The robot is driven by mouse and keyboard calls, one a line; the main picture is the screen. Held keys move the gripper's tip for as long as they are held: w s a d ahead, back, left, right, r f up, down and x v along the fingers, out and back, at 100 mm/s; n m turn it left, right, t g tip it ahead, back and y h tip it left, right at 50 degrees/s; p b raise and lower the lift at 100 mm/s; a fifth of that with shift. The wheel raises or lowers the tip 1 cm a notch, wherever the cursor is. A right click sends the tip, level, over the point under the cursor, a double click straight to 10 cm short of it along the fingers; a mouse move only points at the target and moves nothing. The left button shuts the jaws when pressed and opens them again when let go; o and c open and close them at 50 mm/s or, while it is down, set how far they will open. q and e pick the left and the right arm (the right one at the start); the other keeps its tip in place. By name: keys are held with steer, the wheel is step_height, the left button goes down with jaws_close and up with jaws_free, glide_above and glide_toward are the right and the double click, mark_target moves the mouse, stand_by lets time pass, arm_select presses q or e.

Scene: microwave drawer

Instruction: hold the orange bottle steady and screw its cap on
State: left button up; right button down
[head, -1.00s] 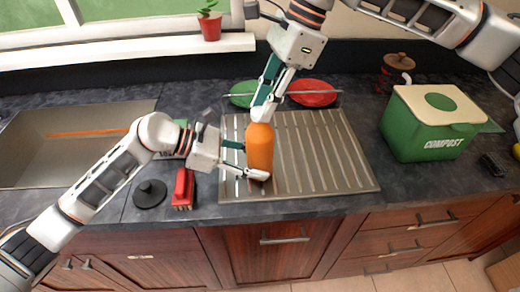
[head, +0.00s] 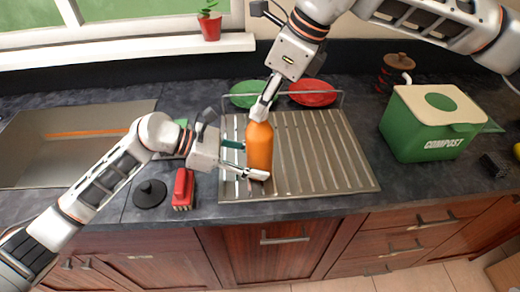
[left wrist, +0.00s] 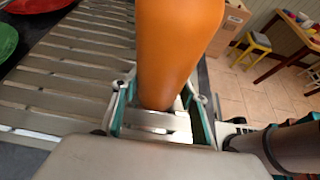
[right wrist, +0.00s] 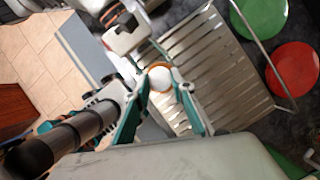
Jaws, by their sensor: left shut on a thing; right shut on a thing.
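The orange bottle (head: 259,150) stands upright on the metal drainboard (head: 315,160). My left gripper (head: 250,160) is shut around the bottle's lower body from the left; the left wrist view shows the orange body (left wrist: 178,45) between its fingers. My right gripper (head: 262,108) comes down from above and is shut at the bottle's top. In the right wrist view the round white cap (right wrist: 160,78) sits between the two fingertips, centred over the bottle's orange rim. In the head view the fingers mostly hide the cap. I cannot tell how tightly it is seated.
Green (head: 248,93) and red (head: 313,92) plates stand behind the drainboard. A green compost bin (head: 425,130) stands to the right. A red brush (head: 183,188) and black sink stopper (head: 150,193) lie left of the board, near the sink (head: 60,140). The board's right half is clear.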

steer(key=m, duration=0.2)
steer(key=m+t, duration=0.1)
steer(key=shift+w+d+m+h, duration=0.1)
steer(key=shift+w+m+h, duration=0.1)
steer(key=shift+m+h, duration=0.2)
steer(key=m+h, duration=0.1)
steer(key=m, duration=0.1)
steer(key=m+t, duration=0.1)
steer(key=m, duration=0.2)
steer(key=shift+t+h, duration=0.3)
steer(key=shift+h, duration=0.1)
steer(key=c, duration=1.8)
jaws_free()
steer(key=shift+s, duration=0.1)
